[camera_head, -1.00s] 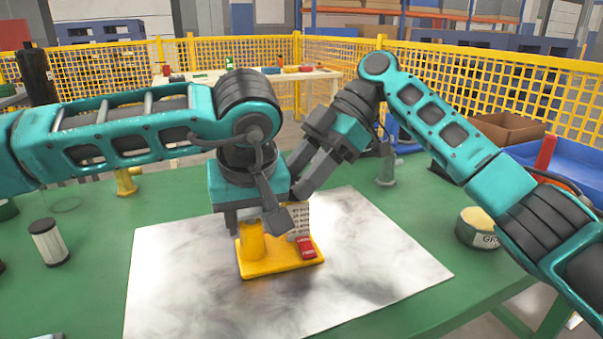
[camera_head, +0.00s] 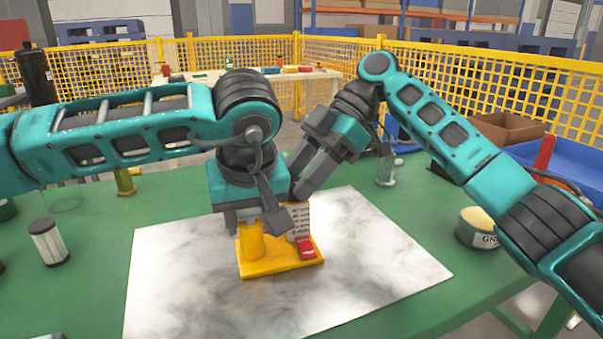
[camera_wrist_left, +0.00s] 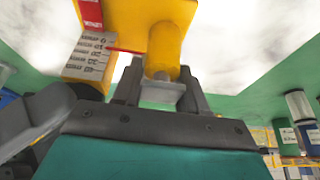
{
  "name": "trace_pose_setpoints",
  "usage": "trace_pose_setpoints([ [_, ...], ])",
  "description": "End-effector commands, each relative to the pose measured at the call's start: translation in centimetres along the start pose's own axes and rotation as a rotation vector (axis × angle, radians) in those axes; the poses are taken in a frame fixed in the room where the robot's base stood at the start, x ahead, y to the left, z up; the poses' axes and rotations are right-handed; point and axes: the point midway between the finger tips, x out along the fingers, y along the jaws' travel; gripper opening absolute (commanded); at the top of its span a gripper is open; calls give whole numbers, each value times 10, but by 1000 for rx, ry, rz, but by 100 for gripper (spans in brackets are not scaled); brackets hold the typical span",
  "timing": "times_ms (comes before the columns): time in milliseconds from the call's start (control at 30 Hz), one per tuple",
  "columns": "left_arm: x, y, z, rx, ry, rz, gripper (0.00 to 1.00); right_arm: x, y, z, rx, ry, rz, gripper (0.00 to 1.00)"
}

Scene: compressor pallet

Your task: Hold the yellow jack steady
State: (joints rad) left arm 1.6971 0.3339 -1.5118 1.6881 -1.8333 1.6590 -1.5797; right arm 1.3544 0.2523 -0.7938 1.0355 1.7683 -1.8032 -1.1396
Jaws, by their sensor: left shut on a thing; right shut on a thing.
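The yellow jack (camera_head: 275,268) stands upright on the white marbled plate (camera_head: 380,265). It has a flat base, a round yellow post (camera_wrist_left: 165,48), a white labelled piece (camera_head: 300,221) and a red block (camera_head: 306,247). My left gripper (camera_head: 252,220) is above the jack, shut on the round post; in the left wrist view its fingers (camera_wrist_left: 160,92) sit at either side of the post's end. My right gripper (camera_head: 298,188) comes from the upper right and is shut at the top of the labelled piece; its exact contact is partly hidden behind my left wrist.
The plate lies on a green table (camera_head: 80,290). A small yellow part (camera_head: 125,182) and a grey part (camera_head: 386,172) stand behind. The front plate area is clear.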

Motion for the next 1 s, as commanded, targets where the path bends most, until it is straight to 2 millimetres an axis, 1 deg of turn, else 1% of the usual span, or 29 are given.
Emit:
trace_pose_setpoints([
  [33, 2, -2, -2, -10, 2, -7, 0, 1, -2, 0, -2, 0, -9, 15],
  [200, 2, -2, -2, -10, 2, -7, 0, 1, -2, 0, -2, 1, -9, 15],
  [233, 2, -2, -2, -10, 3, -7, 0, 1, -2, 0, -2, 1, -9, 49],
  [467, 2, -2, -2, -7, 2, -6, 0, 1, -1, 0, -1, 1, -5, 71],
  [767, 2, -1, 0, -2, 1, -4, 0, -2, 0, 0, 0, 0, -1, 71],
  [867, 1, -1, 0, -1, 1, -4, 0, -12, 0, 0, 1, 0, 0, 71],
  [967, 1, -1, 0, 0, 0, -3, 0, -30, 0, -1, 1, 0, 1, 71],
  [1000, 1, -1, 0, 0, 0, -3, 0, -39, 0, -1, 1, 1, 3, 71],
])
